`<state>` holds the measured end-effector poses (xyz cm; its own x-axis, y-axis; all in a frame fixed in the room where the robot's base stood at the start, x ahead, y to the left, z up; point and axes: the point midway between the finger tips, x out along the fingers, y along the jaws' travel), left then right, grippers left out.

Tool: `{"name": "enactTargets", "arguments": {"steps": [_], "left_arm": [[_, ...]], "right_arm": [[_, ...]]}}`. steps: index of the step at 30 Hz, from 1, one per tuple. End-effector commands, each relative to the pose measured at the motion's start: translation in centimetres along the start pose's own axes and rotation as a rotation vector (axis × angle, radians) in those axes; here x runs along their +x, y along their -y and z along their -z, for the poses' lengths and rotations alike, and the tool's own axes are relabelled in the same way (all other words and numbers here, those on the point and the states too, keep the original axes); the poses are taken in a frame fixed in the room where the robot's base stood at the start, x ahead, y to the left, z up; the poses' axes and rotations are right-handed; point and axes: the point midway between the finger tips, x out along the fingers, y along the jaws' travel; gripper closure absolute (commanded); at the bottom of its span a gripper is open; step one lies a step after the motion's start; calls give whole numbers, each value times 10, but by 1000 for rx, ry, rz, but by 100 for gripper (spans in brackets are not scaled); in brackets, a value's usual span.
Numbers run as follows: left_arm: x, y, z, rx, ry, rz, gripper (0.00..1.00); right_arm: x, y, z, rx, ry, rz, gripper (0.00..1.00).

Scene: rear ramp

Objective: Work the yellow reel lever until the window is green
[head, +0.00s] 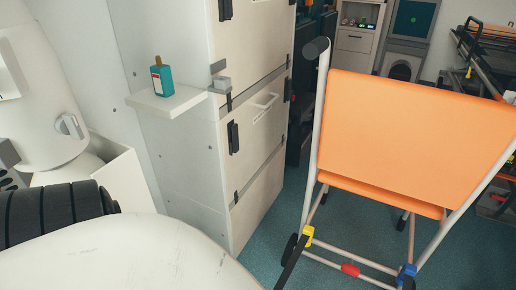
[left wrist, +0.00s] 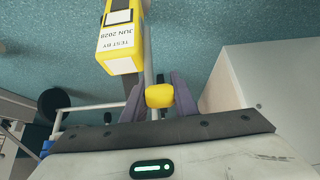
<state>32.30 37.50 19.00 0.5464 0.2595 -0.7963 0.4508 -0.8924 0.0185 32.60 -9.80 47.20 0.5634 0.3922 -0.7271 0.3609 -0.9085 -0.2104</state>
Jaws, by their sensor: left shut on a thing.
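In the head view my left gripper and the lever cannot be made out. My right gripper is in neither view.
An orange carry chair (head: 410,130) with yellow, red and blue parts low on its frame stands at the right. A tall white cabinet (head: 258,110) stands left of it. A teal bottle (head: 162,77) is on a small shelf (head: 165,101). Blue-green floor (head: 270,225) shows between.

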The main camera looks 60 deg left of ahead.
Motion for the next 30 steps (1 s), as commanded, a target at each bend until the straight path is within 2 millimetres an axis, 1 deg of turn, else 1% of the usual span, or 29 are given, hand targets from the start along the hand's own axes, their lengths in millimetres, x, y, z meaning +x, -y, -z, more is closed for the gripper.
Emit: {"name": "enactTargets", "arguments": {"steps": [1,2,4,11,14,17,19,20,22,27,30], "left_arm": [[0,3,2,5,-2,5,100],[0,3,2,6,-2,4,69],[0,3,3,6,-2,4,57],[1,2,2,5,-2,2,56],[-3,1,3,4,-1,2,56],[-15,1,4,4,-1,2,56],[-27,1,4,5,0,2,56],[-33,1,5,5,-1,3,56],[-46,1,4,3,0,2,56],[-68,2,4,5,-1,3,56],[-74,2,3,5,-1,4,56]], "right_arm": [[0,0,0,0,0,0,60],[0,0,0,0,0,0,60],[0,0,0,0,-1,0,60],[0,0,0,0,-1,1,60],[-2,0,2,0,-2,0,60],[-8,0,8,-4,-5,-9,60],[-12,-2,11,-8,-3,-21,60],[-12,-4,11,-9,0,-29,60],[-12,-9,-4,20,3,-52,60],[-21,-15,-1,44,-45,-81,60],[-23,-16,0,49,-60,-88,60]]}}
